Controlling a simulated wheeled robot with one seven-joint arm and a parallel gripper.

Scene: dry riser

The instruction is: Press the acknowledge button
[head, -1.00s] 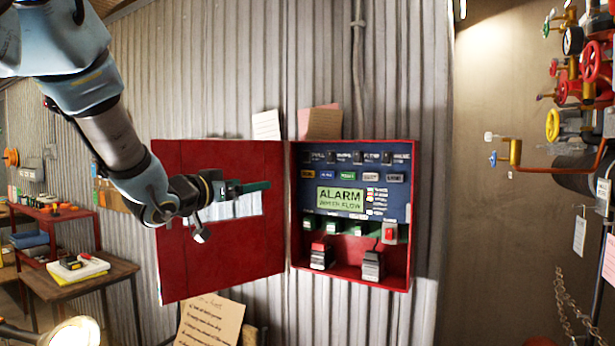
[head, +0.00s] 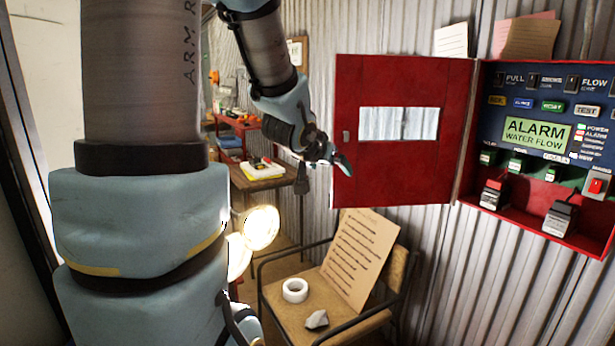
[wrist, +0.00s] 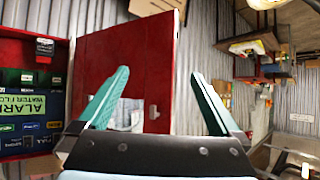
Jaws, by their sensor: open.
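The open red alarm box (head: 471,195) is on the corrugated wall at the right of the head view. Its blue panel (head: 592,85) has a green "ALARM WATER FLOW" display (head: 537,131) and a row of small coloured buttons above it, with a yellow one (head: 497,100) at the left end. The labels are too small to tell which is acknowledge. My gripper (head: 343,164) is open and empty, in front of the lower left of the door, well left of the panel. In the wrist view, its teal fingers (wrist: 160,78) are spread and the panel (wrist: 30,78) is at the left.
The red door (head: 400,160) with a window stands open left of the box. Below it are a chair (head: 360,325) with a cardboard notice (head: 362,258) and a white tape roll (head: 295,290). A lit lamp (head: 262,228) and a wooden table (head: 270,180) are at the left.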

